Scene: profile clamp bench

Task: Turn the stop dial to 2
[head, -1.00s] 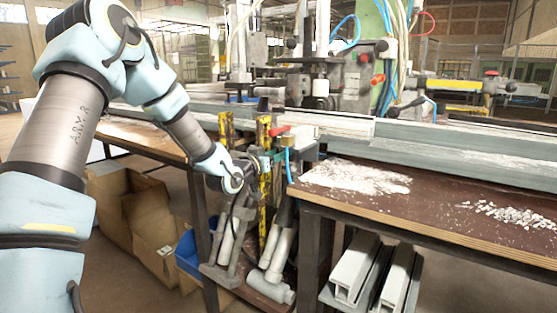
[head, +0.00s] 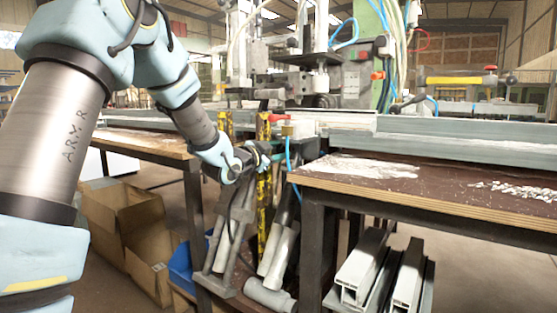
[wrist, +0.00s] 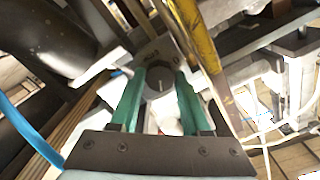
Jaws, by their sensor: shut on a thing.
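The stop dial (wrist: 158,77) is a dark round knob with a pale pointer line, in the middle of the wrist view. It sits on a light plate (wrist: 150,52) with small markings that are too blurred to read. The pointer line shows toward the lower part of the knob. My gripper (wrist: 160,80) has green fingers, one on each side of the dial, and is shut on it. In the head view my gripper (head: 262,156) is at the clamp machine between the two benches, and the dial is hidden there.
A yellow bar (wrist: 190,30) runs close beside the dial. In the head view a yellow-black post (head: 263,190) and a blue hose (head: 289,165) are near my gripper. The brown bench (head: 420,190) stands right, cardboard boxes (head: 120,220) lower left.

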